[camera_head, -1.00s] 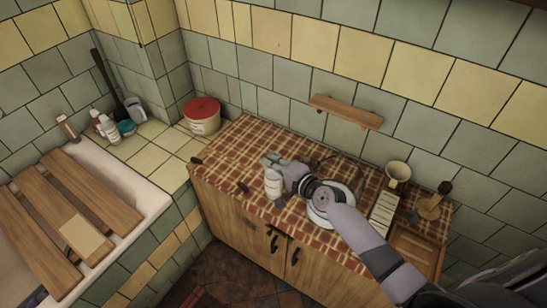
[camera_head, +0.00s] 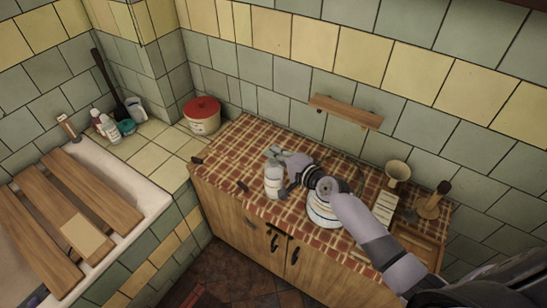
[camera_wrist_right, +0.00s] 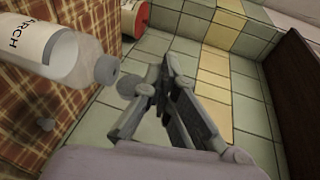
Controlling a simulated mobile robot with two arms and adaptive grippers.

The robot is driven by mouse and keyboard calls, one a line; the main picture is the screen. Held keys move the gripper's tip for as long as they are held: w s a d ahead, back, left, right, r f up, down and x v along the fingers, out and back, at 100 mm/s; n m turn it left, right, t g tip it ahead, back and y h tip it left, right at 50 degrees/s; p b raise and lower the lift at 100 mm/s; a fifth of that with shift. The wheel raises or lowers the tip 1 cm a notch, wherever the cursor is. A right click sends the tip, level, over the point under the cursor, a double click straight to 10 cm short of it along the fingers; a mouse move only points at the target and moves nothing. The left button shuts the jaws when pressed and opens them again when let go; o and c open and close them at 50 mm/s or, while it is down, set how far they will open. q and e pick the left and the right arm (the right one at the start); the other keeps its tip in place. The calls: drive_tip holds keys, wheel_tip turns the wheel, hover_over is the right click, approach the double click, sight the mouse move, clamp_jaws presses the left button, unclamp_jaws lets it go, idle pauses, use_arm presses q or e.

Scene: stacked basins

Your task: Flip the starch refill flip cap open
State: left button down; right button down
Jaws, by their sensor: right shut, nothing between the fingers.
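The starch bottle (camera_head: 273,184) stands upright on the checked counter top, near its front edge. In the right wrist view the white, translucent bottle (camera_wrist_right: 72,58) shows part of its label, reading "ARCH", and a grey neck end. A small round grey piece (camera_wrist_right: 128,86) shows between the neck and my fingers; I cannot tell for sure if it is the flip cap standing open. My right gripper (camera_head: 281,156) is just right of the bottle's top. In the wrist view the right gripper (camera_wrist_right: 168,72) is shut and empty, apart from the bottle's body. My left gripper is not in view.
White basins (camera_head: 322,215) stand right of the bottle, partly under my right arm. A cream cup (camera_head: 397,172) and a wooden-handled brush (camera_head: 438,196) are farther right. A red-lidded tub (camera_head: 202,115) stands back left.

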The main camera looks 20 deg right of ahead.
drive_tip(key=shift+w+d+r, duration=0.15)
drive_tip(key=shift+d+r, duration=0.05)
drive_tip(key=shift+w+d, duration=0.1)
drive_tip(key=shift+w+d, duration=0.15)
drive_tip(key=shift+d, duration=0.05)
drive_tip(key=shift+s+a, duration=0.4)
drive_tip(key=shift+a, duration=0.05)
drive_tip(key=p+v, duration=0.1)
drive_tip(key=v, duration=0.5)
drive_tip(key=shift+f, duration=0.1)
idle(0.8)
